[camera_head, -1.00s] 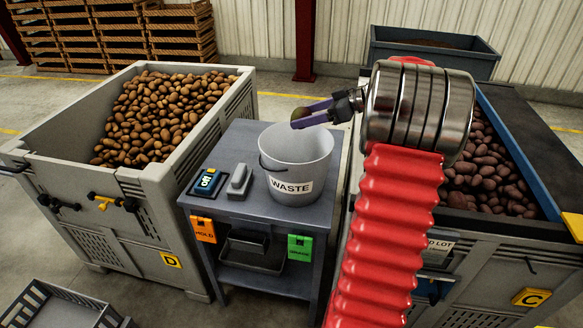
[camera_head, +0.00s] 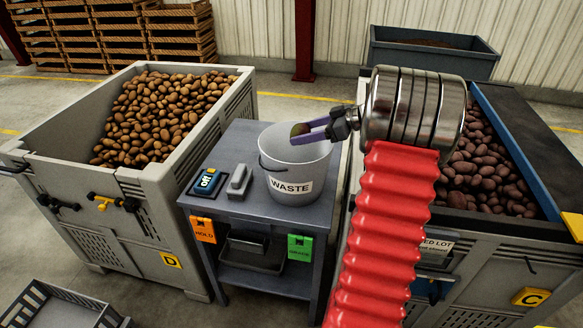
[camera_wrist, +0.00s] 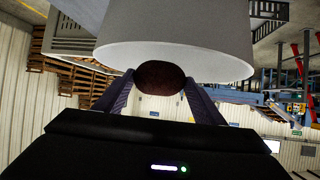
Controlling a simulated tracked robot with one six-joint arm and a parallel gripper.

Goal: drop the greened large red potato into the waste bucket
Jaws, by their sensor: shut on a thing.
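The greened large red potato (camera_head: 299,129) is held between the purple fingers of my gripper (camera_head: 311,132). It shows a greenish patch in the head view and is dark red-brown in the wrist view (camera_wrist: 159,75). My gripper is shut on it. The white waste bucket (camera_head: 290,187), labelled WASTE, stands upright on the grey stand. In the head view the potato and fingertips overlap the bucket's open mouth, around rim height. In the wrist view the bucket's pale wall (camera_wrist: 180,30) fills the top, close to the potato. The bucket's floor is hidden.
A blue-screened device (camera_head: 208,182) and a small grey device (camera_head: 239,181) sit left of the bucket on the stand (camera_head: 240,207). Bin D (camera_head: 150,190) with brown potatoes stands left. Bin C (camera_head: 490,265) with red potatoes stands right, partly behind my arm.

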